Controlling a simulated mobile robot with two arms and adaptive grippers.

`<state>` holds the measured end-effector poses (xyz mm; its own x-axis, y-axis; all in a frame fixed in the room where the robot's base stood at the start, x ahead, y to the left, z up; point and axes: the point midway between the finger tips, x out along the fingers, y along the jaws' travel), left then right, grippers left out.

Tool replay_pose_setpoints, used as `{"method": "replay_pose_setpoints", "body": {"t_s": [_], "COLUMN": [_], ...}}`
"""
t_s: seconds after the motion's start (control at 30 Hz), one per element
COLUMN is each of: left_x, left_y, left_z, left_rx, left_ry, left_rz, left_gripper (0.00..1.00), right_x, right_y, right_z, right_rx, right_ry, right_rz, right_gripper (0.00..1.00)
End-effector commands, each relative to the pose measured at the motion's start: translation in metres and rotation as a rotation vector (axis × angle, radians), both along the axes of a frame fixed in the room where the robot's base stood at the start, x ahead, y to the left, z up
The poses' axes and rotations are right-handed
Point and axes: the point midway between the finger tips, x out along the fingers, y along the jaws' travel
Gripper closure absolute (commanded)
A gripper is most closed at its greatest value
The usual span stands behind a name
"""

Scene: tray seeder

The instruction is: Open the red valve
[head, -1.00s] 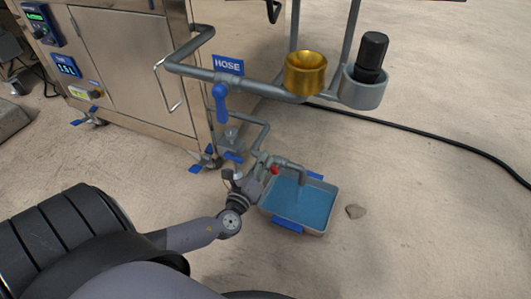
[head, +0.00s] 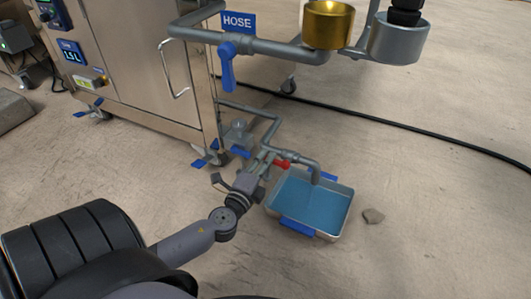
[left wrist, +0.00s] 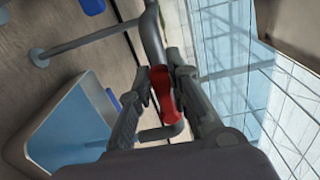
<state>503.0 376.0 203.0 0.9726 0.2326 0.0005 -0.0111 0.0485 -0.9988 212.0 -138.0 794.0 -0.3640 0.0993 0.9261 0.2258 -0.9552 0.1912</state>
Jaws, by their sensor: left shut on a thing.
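The red valve handle (head: 282,164) sits on the thin grey drain pipe (head: 302,161), low beside the steel machine. The pipe bends down over a tray (head: 347,212) holding blue liquid. My left gripper (head: 265,158) reaches the pipe from the front left and is shut at the valve. In the left wrist view the red handle (left wrist: 163,92) lies between the two dark fingers (left wrist: 158,88), with the pipe behind it. Whether liquid runs from the outlet I cannot tell. My right gripper is not in view.
A blue lever (head: 227,68) hangs from the upper pipe under the HOSE sign (head: 238,22). A gold cup (head: 328,25) and a grey holder (head: 398,42) are above right. A black cable (head: 420,140) crosses the otherwise open floor.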

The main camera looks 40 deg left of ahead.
Motion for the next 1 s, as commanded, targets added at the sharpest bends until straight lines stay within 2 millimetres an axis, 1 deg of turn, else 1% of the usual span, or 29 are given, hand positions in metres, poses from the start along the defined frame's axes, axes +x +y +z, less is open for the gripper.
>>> {"method": "replay_pose_setpoints", "body": {"t_s": [0.03, 0.2, 0.67, 0.7, 1.0], "left_x": [0.0005, 0.0006, 0.0004, 0.0004, 0.0002], "left_y": [0.0028, 0.0028, 0.003, 0.0031, 0.0014], "left_z": [-0.002, -0.0032, -0.0032, -0.0032, -0.0036], "left_rx": [-0.014, -0.051, -0.065, -0.065, -0.063], "left_ry": [-0.007, -0.015, -0.017, -0.017, -0.015], "left_rz": [0.007, 0.006, 0.007, 0.007, 0.003], "left_gripper": [1.0, 1.0, 1.0, 0.83, 0.63], "right_x": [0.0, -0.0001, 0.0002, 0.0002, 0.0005], "right_y": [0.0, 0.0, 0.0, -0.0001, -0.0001], "right_z": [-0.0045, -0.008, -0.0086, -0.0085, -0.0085], "right_rx": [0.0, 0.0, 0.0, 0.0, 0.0], "right_ry": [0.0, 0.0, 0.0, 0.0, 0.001], "right_rz": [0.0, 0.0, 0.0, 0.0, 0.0], "right_gripper": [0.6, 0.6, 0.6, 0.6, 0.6]}}
